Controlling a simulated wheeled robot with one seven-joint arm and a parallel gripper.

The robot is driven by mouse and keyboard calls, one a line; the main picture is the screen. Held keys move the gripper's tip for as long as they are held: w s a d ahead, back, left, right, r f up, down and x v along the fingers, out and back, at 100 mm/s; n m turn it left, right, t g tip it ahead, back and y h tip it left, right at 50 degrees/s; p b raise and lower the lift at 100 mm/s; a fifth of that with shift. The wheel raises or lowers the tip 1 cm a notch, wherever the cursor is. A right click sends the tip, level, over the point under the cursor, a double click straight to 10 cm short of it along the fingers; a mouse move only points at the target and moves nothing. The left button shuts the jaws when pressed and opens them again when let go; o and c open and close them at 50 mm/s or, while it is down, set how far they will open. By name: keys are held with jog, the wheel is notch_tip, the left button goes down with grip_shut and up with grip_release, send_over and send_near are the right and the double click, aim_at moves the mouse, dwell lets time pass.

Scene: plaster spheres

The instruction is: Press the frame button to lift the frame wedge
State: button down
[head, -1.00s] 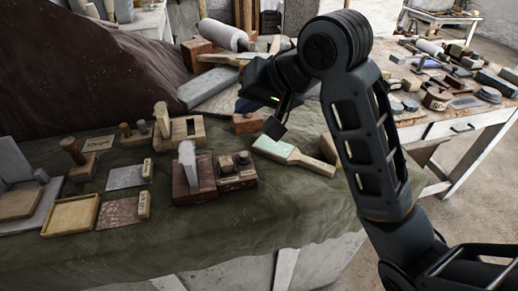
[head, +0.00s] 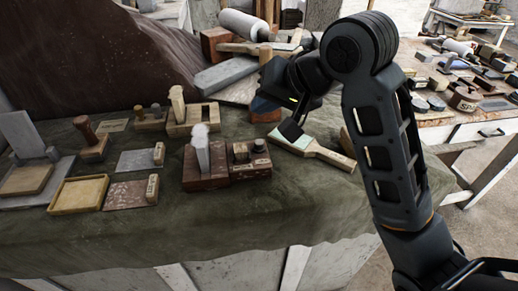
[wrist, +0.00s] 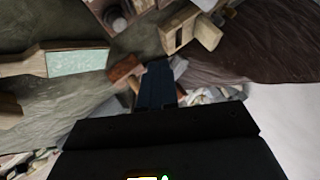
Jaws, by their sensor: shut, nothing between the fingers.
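A pale upright wedge-like piece (head: 201,150) stands in a dark red block (head: 205,180). Beside it on the right is a small dark red box (head: 250,168) with two short knobs on top and a pale label. Farther back, a light wooden frame (head: 207,118) holds an upright peg, with a small two-knob box (head: 150,123) to its left. I cannot tell which knob is the frame button. My gripper (head: 291,130) is shut and empty, over the cloth near the paddle, right of these pieces. The wooden frame also shows in the wrist view (wrist: 180,35), above my fingers (wrist: 158,88).
A wooden paddle with a pale green pad (head: 292,141) lies by my gripper. A yellow tray (head: 78,193), flat plates and a stamp-like handle (head: 84,128) lie on the left. A white roller (head: 248,27) and grey slabs lie behind. The front of the cloth is clear.

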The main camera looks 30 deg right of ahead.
aim_at(263, 148)
notch_tip(263, 148, down, 4)
jog(key=b, duration=0.2)
jog(key=shift+r+b, duration=0.1)
jog(key=shift+b, duration=0.2)
jog(key=shift+f+b, duration=0.3)
jog(key=shift+f, duration=0.45)
jog(key=shift+f, duration=0.1)
dwell(1.0)
jog(key=shift+f, duration=0.3)
jog(key=shift+f, duration=0.55)
dwell(0.9)
jog(key=shift+r, duration=0.1)
jog(key=shift+r+p, duration=0.9)
jog(key=shift+p, duration=0.2)
jog(key=shift+r, duration=0.1)
